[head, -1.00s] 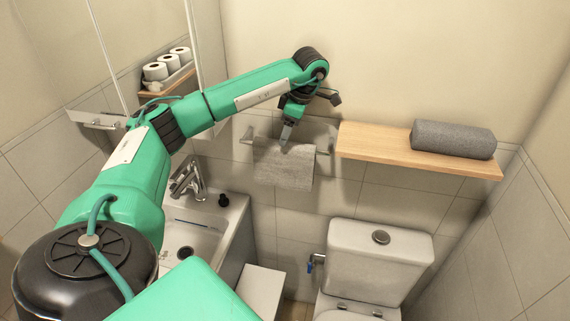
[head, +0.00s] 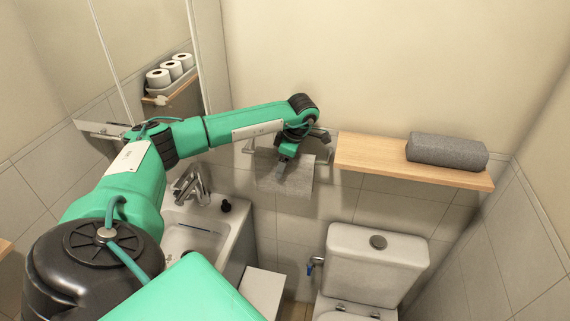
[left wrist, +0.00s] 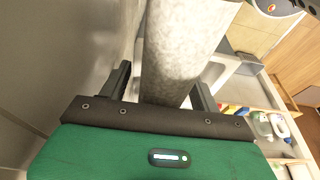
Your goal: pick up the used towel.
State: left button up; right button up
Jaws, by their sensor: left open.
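The used towel (head: 298,183) is a light grey cloth that hangs over a wall rail (head: 248,146) in the middle of the head view. My left gripper (head: 282,165) is at the upper part of the towel and covers some of it. In the left wrist view the towel (left wrist: 180,45) runs down between the two open fingers of the left gripper (left wrist: 160,82), with a finger on each side. I cannot tell whether either finger touches the cloth. My right gripper is not in view.
A wooden shelf (head: 370,158) right of the rail carries a dark grey rolled towel (head: 446,151). Below are a toilet (head: 375,262) and a sink (head: 195,240) with a tap (head: 187,187). Toilet rolls (head: 170,71) show at upper left. The wall above the shelf is bare.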

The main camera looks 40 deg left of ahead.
pick_arm(q)
jog(key=shift+c, duration=0.4)
jog(key=c, duration=1.1)
jog(key=shift+o, duration=0.2)
jog(key=shift+r, duration=0.15)
